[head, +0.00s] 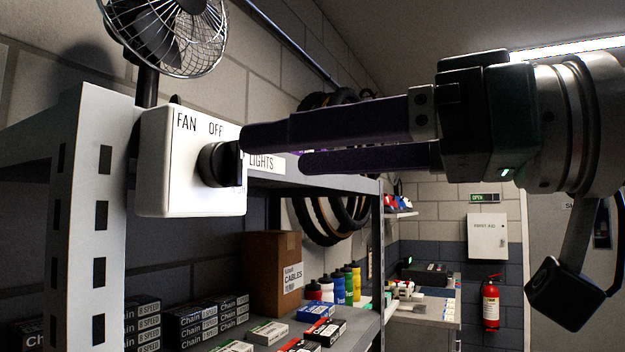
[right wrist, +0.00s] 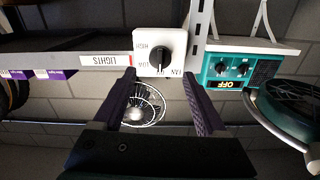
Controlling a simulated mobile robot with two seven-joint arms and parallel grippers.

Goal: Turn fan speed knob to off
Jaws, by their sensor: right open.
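The fan speed knob (head: 214,164) is a black round dial on a white box marked FAN and OFF (head: 160,190) at the shelf post. In the right wrist view the knob (right wrist: 159,53) shows upside down, with LOW and HIGH to its left; its exact setting is hard to read. My right gripper (head: 272,150) comes in from the right with long purple fingers, open and empty. One fingertip overlaps the knob's right edge in the head view; contact cannot be told. In the right wrist view the fingertips (right wrist: 159,74) stand either side of the knob's line. My left gripper is not in view.
A caged fan (head: 175,35) stands above the box. A LIGHTS label (head: 264,162) is on the shelf edge beside it. A teal box with knobs and an OFF label (right wrist: 232,70) is in the wrist view. Chain boxes, bottles and a carton (head: 272,270) fill the lower shelf.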

